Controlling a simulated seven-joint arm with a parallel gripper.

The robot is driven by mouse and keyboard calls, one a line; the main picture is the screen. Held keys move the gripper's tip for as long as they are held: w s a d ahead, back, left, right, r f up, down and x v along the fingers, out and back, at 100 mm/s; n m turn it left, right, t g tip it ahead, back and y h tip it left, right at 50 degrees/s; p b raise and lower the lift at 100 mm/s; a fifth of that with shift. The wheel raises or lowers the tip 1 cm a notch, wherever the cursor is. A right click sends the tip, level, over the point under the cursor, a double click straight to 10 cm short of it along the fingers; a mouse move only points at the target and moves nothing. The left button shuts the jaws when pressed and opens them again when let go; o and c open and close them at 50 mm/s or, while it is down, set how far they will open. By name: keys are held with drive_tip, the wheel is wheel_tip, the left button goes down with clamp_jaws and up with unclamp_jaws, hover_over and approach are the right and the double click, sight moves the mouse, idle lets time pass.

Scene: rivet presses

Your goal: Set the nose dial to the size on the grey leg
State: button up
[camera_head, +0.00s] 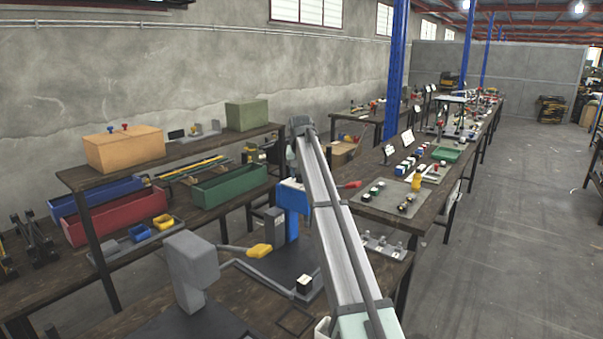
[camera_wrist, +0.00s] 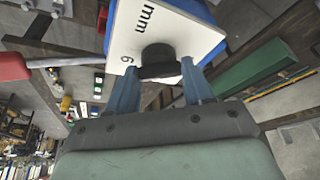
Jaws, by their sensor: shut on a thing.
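The nose dial is a black knob (camera_wrist: 158,54) on a white plate (camera_wrist: 185,28) of a blue press. The plate reads "mm" and shows one digit beside the knob, a 6 or 9; other marks are hidden. My gripper (camera_wrist: 160,73) has its two blue fingers shut on the knob's bar from either side. In the head view my arm hides the gripper and dial. The blue press (camera_head: 293,195) stands on the bench there, with a red-handled lever (camera_head: 349,185) at its right. I cannot make out a size on any grey leg.
A grey press (camera_head: 191,270) and a yellow-handled lever (camera_head: 259,251) stand left of my arm. A small black block with a pale top (camera_head: 304,284) lies close to the arm. Behind are red (camera_head: 115,215) and green (camera_head: 232,187) bins under a shelf. The right aisle is clear.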

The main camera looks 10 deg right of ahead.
drive_tip(key=shift+m, duration=0.6)
drive_tip(key=o, duration=1)
drive_tip(key=shift+o, duration=0.2)
drive_tip(key=shift+r, duration=0.1)
drive_tip(key=v, duration=1.3)
drive_tip(key=shift+a+r, duration=0.35)
